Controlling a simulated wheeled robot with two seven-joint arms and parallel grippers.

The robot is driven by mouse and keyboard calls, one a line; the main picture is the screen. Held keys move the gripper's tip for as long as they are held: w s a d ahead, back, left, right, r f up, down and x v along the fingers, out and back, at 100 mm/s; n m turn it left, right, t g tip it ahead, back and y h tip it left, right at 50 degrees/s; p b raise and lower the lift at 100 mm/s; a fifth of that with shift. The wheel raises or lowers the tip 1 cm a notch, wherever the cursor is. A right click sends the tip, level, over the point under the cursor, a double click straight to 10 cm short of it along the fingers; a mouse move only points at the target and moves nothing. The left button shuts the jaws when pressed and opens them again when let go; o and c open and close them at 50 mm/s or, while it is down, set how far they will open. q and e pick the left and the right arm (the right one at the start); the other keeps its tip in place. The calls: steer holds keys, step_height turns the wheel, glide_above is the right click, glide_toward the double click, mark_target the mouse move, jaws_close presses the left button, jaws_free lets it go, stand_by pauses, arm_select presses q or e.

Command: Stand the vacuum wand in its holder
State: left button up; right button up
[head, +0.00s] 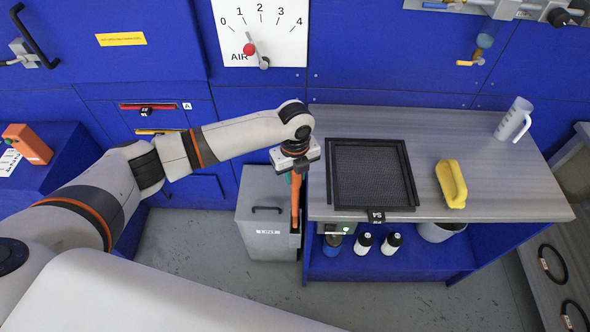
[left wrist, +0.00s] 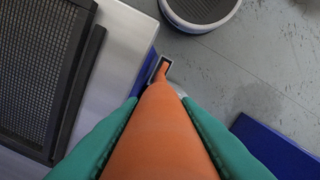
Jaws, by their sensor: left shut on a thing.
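The orange vacuum wand (head: 296,205) hangs roughly upright beside the left end of the grey worktop. My left gripper (head: 291,178) is shut on it near its upper part. In the left wrist view the wand (left wrist: 160,130) runs away from between the green fingers of the left gripper (left wrist: 163,125), narrowing to its far end. That end lines up with the opening of a small rectangular holder (left wrist: 152,68) on the bench side. I cannot tell how deep the end sits in it. My right gripper is not in view.
A grey bin (head: 262,222) stands left of the wand. Bottles (head: 391,243) stand on the shelf below. Floor in front is clear.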

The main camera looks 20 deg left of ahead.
arm_select(q)
steer(key=shift+f+b, duration=0.95)
steer(key=shift+f, duration=1.3)
steer(key=o, duration=1)
steer(key=shift+o, duration=0.2)
step_height(320, 180, up, 12)
steer(key=b, duration=0.2)
steer(key=shift+b, duration=0.3)
steer(key=shift+d+f, duration=0.1)
